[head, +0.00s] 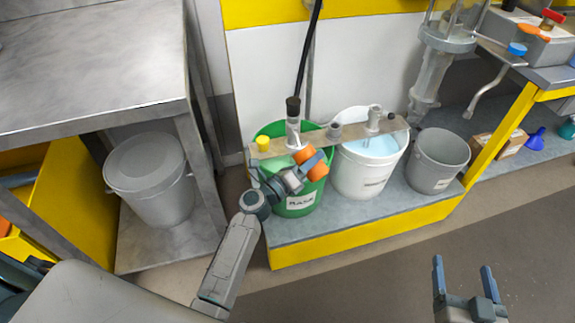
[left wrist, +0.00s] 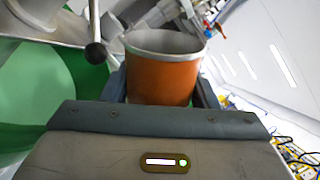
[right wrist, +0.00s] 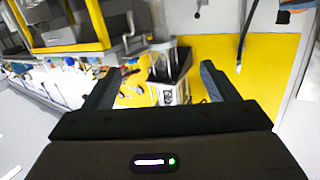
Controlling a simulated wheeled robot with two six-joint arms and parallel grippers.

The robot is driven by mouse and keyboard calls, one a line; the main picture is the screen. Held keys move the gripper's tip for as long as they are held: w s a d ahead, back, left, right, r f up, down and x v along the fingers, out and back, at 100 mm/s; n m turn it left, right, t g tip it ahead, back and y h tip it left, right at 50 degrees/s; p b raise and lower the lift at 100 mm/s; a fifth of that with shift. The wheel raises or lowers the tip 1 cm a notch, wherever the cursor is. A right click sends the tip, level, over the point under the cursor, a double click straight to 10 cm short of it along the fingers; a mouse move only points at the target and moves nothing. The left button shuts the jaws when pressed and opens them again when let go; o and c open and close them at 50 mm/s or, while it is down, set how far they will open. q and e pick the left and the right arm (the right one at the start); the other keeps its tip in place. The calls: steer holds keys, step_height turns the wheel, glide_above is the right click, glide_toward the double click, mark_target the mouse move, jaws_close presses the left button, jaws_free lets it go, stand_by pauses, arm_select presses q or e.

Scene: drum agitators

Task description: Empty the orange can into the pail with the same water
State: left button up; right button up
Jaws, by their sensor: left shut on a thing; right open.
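My left gripper (head: 303,172) is shut on the orange can (head: 313,161), holding it tilted at the front right rim of the green pail (head: 297,202). In the left wrist view the can (left wrist: 162,78) sits between the fingers, its grey inner wall showing; its contents are hidden. The green pail (left wrist: 35,95) is at the left there. The white pail (head: 362,176), right of the green one, holds light blue liquid (head: 371,146). A grey pail (head: 436,160) stands further right. My right gripper (head: 463,268) is open and empty over the floor.
A beam (head: 352,134) with stirrer fittings and a yellow knob (head: 262,144) spans the green and white pails. A black-tipped rod rises above it. Floor at the front right is clear.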

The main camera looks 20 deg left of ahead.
arm_select(q)
steer(key=shift+f+n, duration=0.1)
steer(key=shift+n, duration=0.4)
steer(key=shift+r+n+t, duration=0.3)
steer(key=shift+r+n, duration=0.1)
steer(key=shift+n, duration=0.6)
arm_select(e)
steer(key=shift+s+f+g, duration=0.2)
steer(key=shift+f+g, duration=0.1)
steer(key=shift+f, duration=0.1)
arm_select(q)
steer(key=shift+r+n+y, duration=0.1)
steer(key=shift+n+y, duration=0.2)
arm_select(e)
steer(key=shift+f, duration=0.3)
